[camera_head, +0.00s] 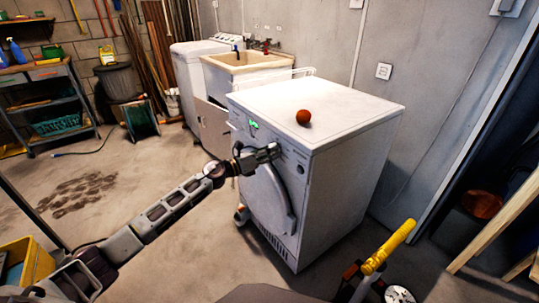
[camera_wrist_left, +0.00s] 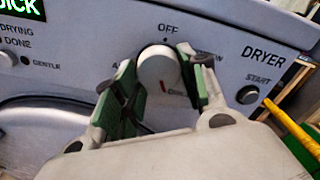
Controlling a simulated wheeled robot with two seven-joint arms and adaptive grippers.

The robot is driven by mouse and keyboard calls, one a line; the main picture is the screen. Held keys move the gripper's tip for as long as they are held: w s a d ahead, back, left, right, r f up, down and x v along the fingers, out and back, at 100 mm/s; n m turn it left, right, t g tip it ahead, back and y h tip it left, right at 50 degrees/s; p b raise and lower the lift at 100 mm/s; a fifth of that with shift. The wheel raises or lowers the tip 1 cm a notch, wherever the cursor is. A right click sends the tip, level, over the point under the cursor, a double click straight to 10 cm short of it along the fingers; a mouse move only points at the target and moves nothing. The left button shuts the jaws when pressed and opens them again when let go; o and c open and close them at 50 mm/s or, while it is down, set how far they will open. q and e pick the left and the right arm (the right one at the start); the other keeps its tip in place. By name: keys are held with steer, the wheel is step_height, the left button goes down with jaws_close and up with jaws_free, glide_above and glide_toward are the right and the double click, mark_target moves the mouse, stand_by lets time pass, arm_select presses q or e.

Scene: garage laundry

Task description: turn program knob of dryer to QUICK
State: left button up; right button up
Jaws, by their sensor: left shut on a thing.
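The white dryer (camera_head: 345,125) stands in the middle of the head view, its front facing left. My left gripper (camera_head: 272,151) is at its control panel. In the left wrist view the round white program knob (camera_wrist_left: 158,68) sits between the green-padded fingers of my left gripper (camera_wrist_left: 160,80), which is shut on it. A small red mark shows low on the knob. OFF is printed above it; other labels around it are partly hidden by the fingers. The green display (camera_wrist_left: 18,6) is cut off and shows letters ending in "ICK". The START button (camera_wrist_left: 247,94) is to the right.
An orange-brown ball (camera_head: 303,117) lies on the dryer top. A sink (camera_head: 238,62) stands behind the dryer. Floor to the left is mostly open.

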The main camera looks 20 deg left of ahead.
arm_select(q)
steer(key=shift+f, duration=0.2)
steer(key=o, duration=1)
steer(key=shift+r, duration=0.1)
steer(key=shift+s, duration=0.1)
steer(key=shift+v, duration=5.9)
